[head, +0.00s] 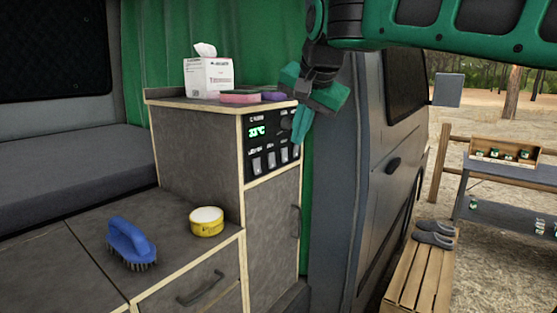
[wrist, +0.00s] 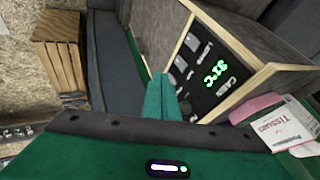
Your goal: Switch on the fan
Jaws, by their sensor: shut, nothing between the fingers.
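The black control panel (head: 262,145) is set in the upper front of the grey cabinet, with a green temperature display and a row of pale rocker switches (head: 271,160). The labels are too small to read, so I cannot tell which switch is the fan's. No fan is recognisable. My gripper (head: 300,132) is shut and empty, its teal fingers pointing down in front of the panel's right edge, hiding part of it. In the wrist view the fingers (wrist: 160,90) lie beside the panel (wrist: 205,78); contact with a switch cannot be made out.
A tissue box (head: 208,77), a pink sponge (head: 240,97) and a purple one (head: 274,96) lie on the cabinet top. A blue brush (head: 129,243) and a yellow tin (head: 207,222) are on the lower counter. The van's open door (head: 385,150) stands right of the cabinet.

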